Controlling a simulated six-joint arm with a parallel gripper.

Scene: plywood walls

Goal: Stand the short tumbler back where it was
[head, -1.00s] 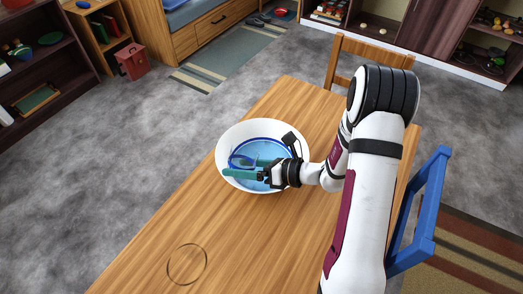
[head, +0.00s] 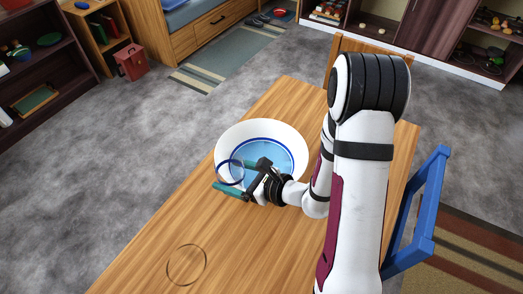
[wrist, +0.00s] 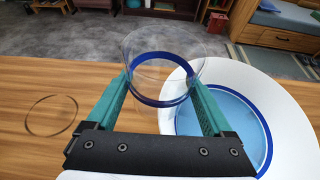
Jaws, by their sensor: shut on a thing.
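The short tumbler is clear with a blue band (wrist: 163,101); in the head view it (head: 230,172) shows at the near left rim of the basin. My gripper (head: 238,176), with green fingers, is shut on it; the fingers hold it from both sides in the wrist view (wrist: 160,95). The tumbler looks about upright, above the basin's edge; its exact height cannot be told. A thin dark ring (head: 187,264) is marked on the bare wood at the table's near left; it also shows in the wrist view (wrist: 51,115).
A white basin (head: 291,138) with a blue ring and blue inside stands on the wooden table (head: 240,245). The table between basin and ring is clear. A blue chair (head: 425,215) stands at the right and a wooden chair (head: 345,45) at the far end.

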